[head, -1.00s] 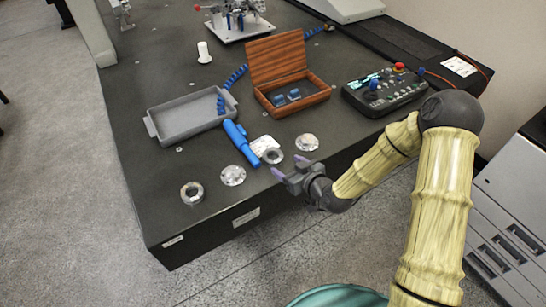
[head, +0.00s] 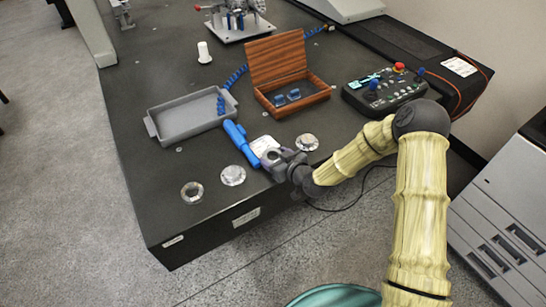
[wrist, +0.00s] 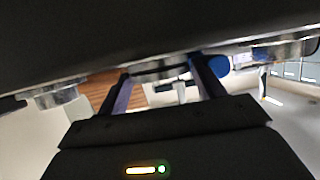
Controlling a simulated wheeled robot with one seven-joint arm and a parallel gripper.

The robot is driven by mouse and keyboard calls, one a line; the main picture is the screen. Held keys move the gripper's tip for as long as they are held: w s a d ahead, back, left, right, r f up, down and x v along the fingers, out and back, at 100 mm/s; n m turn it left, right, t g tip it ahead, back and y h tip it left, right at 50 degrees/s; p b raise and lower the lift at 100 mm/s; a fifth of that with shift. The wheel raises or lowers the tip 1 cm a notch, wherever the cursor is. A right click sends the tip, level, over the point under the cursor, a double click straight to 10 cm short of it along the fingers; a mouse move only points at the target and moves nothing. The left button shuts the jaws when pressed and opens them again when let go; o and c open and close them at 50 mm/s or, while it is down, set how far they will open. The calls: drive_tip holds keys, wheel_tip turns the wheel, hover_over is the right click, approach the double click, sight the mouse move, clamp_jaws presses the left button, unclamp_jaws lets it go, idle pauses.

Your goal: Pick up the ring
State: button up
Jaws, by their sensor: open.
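A metal ring (wrist: 158,70) shows between my two fingers in the wrist view. In the head view my gripper (head: 272,156) is at the table's front edge, over the spot beside the white label, and mostly hides this ring. My gripper (wrist: 165,80) is open, with one finger on each side of the ring; I cannot tell whether they touch it. A second ring-like metal piece (head: 192,192) lies at the front left of the table.
Clear discs lie on either side of my gripper, one left (head: 233,175) and one right (head: 307,142). A blue cylinder (head: 241,145) lies close behind on the left. A grey tray (head: 160,131), an open wooden box (head: 300,102) and a control panel (head: 385,91) stand farther back.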

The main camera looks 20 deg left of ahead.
drive_tip(key=shift+a, duration=0.1)
drive_tip(key=shift+c, duration=0.5)
drive_tip(key=shift+w, duration=0.1)
drive_tip(key=c, duration=0.8)
wheel_tip(320, 180, up, 10)
drive_tip(key=shift+p, duration=0.35)
idle(0.4)
